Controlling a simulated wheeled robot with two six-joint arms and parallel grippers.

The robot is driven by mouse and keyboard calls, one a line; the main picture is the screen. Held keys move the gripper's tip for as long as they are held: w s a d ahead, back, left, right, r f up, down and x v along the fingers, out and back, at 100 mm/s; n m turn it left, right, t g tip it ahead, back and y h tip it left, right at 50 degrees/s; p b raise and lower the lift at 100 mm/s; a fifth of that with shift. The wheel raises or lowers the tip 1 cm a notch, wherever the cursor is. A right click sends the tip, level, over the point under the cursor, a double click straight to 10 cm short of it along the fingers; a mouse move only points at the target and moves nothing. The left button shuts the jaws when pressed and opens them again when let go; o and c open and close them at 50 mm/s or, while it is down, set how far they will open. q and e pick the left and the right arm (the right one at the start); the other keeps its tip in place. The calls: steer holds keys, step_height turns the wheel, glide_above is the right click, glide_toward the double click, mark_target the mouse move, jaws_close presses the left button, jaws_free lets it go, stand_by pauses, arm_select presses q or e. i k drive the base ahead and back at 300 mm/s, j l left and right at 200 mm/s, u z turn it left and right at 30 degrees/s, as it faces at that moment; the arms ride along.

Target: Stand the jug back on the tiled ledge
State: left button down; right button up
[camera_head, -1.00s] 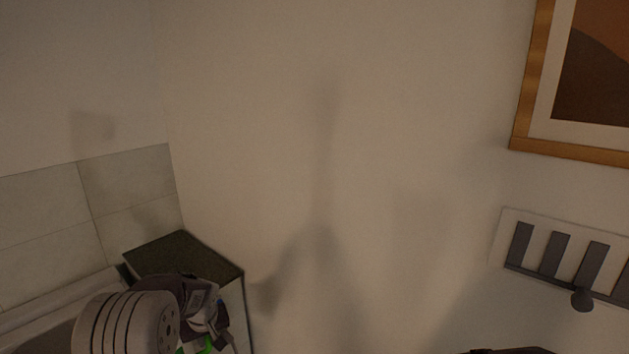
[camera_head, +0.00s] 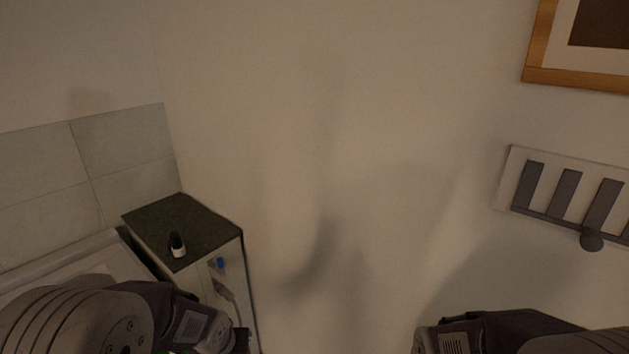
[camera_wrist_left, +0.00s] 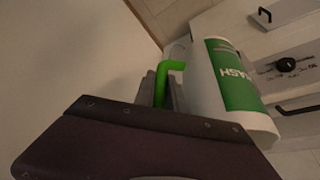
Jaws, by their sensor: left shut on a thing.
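The jug (camera_wrist_left: 235,88) is white with a green label reading "WASH" and a green handle (camera_wrist_left: 167,78). My left gripper (camera_wrist_left: 162,92) is shut on the handle, and the jug's body lies to the right of the fingers in the left wrist view. The jug is out of sight in the head view, where my left arm fills the lower left. My right gripper's dark housing (camera_head: 455,338) shows at the bottom right, with its fingers out of sight. Grey wall tiles (camera_head: 125,150) show at the left; I cannot tell which surface is the tiled ledge.
A cabinet with a dark top (camera_head: 190,222) stands in the corner beside my left arm, with a small dark bottle (camera_head: 177,245) on it. Wall hooks (camera_head: 568,195) and a framed picture (camera_head: 575,78) are at the right. Drawer fronts (camera_wrist_left: 290,65) show in the left wrist view.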

mark_target(186, 228)
steer(key=j+u, duration=0.15)
steer(key=u, duration=0.25)
steer(key=j+u, duration=0.1)
steer(key=u, duration=0.3)
steer(key=j+u, duration=0.1)
steer(key=u, duration=0.3)
steer(key=i+j+z, duration=0.15)
steer(key=z, duration=0.35)
steer(key=i+j+z, duration=0.15)
steer(key=z, duration=0.35)
steer(key=i+j+z, duration=0.1)
steer(key=j+z, duration=0.55)
steer(key=z, duration=0.3)
